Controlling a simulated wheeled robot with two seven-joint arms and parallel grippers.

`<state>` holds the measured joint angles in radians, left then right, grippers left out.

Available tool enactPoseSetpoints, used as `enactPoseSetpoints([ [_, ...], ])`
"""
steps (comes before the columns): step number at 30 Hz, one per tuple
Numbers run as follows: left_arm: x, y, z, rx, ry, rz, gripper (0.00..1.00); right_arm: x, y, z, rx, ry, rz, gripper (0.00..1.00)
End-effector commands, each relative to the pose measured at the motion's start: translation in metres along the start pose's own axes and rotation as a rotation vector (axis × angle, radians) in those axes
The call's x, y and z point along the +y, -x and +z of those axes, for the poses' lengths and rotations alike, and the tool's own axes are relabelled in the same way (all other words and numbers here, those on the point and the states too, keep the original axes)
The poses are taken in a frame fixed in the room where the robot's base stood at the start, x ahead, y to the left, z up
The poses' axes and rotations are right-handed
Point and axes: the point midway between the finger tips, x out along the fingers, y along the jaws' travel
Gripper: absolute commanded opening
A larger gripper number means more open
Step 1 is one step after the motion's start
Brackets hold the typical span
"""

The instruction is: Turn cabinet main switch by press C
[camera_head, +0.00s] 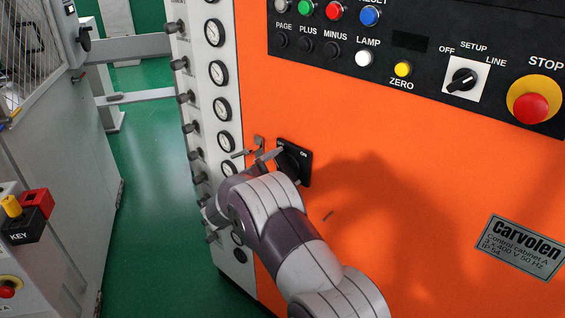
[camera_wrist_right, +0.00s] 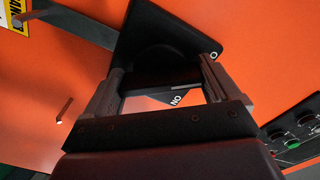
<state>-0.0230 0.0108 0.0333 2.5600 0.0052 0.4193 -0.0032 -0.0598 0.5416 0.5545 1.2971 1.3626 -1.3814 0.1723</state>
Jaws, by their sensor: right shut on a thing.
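The main switch is a black square plate (camera_head: 306,157) with ON lettering on the orange cabinet front, left of centre in the head view. My right gripper (camera_wrist_right: 165,68) is at the switch, its two fingers on either side of the black knob (camera_wrist_right: 163,58) in the wrist view, shut on it. In the head view my right wrist and hand hide the lower left of the switch, so the knob's exact angle is hard to tell. The plate looks tilted in the wrist view (camera_wrist_right: 133,35), where the ON lettering shows upside down. My left gripper is not in view.
A grey metal strip (camera_wrist_right: 72,27) sticks out beside the switch. A column of gauges (camera_head: 219,73) and knobs runs left of it. The upper panel (camera_head: 430,45) carries buttons, a selector and a red STOP button (camera_head: 530,108).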

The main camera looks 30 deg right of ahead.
Motion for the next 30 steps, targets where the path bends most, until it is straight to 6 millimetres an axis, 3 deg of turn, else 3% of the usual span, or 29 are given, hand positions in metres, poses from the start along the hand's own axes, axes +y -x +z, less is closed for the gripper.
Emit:
enactPoseSetpoints([
  [9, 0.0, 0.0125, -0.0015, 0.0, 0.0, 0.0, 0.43, -0.0003, 0.0002, 0.0, -0.001, 0.111, -0.001, 0.59],
  [25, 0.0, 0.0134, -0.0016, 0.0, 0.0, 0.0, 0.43, 0.0011, 0.0002, 0.0008, -0.001, 0.135, 0.0, 0.59],
  [26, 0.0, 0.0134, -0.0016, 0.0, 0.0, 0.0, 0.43, 0.0011, 0.0002, 0.0008, -0.001, 0.135, 0.0, 0.93],
  [27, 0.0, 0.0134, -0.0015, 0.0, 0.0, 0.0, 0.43, 0.0011, 0.0002, 0.0008, -0.001, 0.135, 0.0, 1.0],
  [30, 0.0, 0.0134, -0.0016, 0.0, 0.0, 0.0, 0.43, 0.001, 0.0002, 0.0006, -0.001, 0.134, 0.0, 1.0],
])
